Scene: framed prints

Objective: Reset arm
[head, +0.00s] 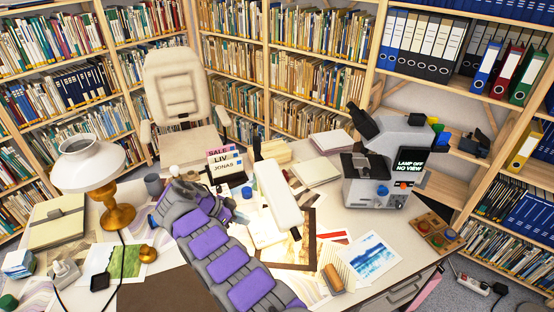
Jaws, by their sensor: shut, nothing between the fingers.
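My purple and grey arm reaches up from the bottom over the middle of the desk and bends at its far end. My gripper (238,216) is small and partly hidden at that bend, pointing right beside a long white bar-shaped object (278,195). It is shut, with nothing seen in it. A brown framed print (308,245) lies on the desk right of the arm, partly covered by the white bar.
A white-shaded brass lamp (88,165) stands at left. A microscope (385,170) with a "LAMP OFF NO VIEW" screen stands at right. A blue print (370,256) and papers lie around the arm. An office chair (180,90) and bookshelves close off the back.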

